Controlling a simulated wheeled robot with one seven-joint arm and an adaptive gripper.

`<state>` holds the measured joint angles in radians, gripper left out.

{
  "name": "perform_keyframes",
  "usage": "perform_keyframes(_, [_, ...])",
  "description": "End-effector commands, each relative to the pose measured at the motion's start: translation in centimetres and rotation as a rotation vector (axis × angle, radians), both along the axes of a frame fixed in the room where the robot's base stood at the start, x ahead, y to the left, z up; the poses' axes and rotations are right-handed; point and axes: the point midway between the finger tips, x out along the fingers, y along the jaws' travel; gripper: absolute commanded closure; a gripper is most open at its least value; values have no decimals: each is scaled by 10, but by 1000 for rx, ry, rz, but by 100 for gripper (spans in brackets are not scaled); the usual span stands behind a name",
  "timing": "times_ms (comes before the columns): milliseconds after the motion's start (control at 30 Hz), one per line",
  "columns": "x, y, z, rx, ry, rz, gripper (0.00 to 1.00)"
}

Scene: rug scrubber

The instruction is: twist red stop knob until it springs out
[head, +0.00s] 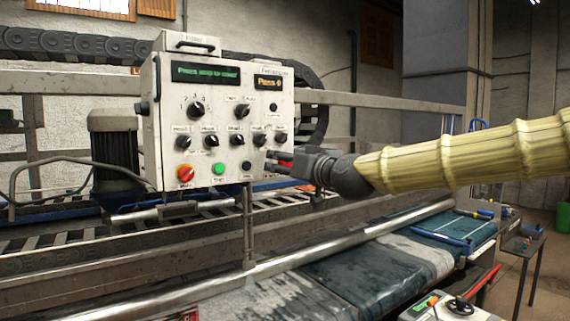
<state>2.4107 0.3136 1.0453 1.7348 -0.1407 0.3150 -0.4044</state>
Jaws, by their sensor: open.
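A white control box (217,120) stands behind the rail, with dark knobs, buttons and two displays on its front.
A green button (218,169) and a black button (246,166) sit left of my gripper. A metal rail (300,250) runs below the box, beside a wet blue-green rug (385,265). A grey motor (115,150) stands left of the box. A side table (525,240) is at right.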

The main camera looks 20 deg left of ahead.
Motion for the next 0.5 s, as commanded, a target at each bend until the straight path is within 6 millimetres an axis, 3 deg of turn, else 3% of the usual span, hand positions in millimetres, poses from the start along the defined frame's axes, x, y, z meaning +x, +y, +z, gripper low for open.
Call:
perform_keyframes(33, [0, 0, 0, 0, 0, 0, 44])
perform_keyframes(300, [0, 0, 0, 0, 0, 0, 89])
perform_keyframes(500, [0, 0, 0, 6, 7, 0, 89])
